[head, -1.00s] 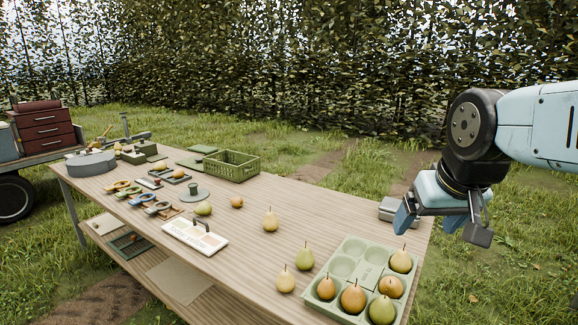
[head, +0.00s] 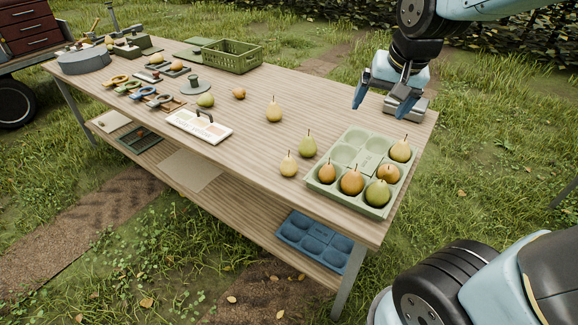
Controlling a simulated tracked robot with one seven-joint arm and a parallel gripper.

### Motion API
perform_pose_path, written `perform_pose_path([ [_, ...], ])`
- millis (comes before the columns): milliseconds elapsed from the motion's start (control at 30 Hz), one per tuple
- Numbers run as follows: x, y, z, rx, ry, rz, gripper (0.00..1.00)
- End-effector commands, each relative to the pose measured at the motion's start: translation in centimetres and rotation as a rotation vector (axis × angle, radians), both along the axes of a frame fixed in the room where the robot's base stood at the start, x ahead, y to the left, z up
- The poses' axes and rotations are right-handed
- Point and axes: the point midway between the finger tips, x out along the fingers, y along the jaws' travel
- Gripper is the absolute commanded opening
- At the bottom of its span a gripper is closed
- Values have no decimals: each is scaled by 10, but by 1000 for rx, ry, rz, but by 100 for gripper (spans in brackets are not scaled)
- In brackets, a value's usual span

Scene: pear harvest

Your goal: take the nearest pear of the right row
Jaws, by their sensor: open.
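A pale green moulded tray (head: 317,191) lies at the right end of the wooden table. Its right row holds a green pear (head: 379,194) nearest me, an orange-brown pear (head: 389,174) behind it and a yellow-green pear (head: 401,150) farthest. Two more pears, an amber one (head: 352,181) and an orange-brown one (head: 327,174), sit in the near-side cups to the left. Some cups at the tray's far left are empty. My gripper (head: 382,101) is open and empty, its fingers pointing down, above the table's far right part, behind and apart from the tray.
Loose pears stand left of the tray: a pale one (head: 288,166), a green one (head: 308,146) and a yellow one (head: 274,112). A white case (head: 198,126) and green crate (head: 232,56) are farther left. A blue tray (head: 312,240) lies on the lower shelf.

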Motion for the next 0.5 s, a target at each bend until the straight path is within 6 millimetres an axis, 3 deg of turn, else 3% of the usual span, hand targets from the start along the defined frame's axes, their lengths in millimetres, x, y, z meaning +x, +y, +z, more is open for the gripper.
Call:
perform_pose_path([
  [200,33,39,-37,-6,54,-41,90],
  [500,63,96,-89,-51,81,-106,90],
])
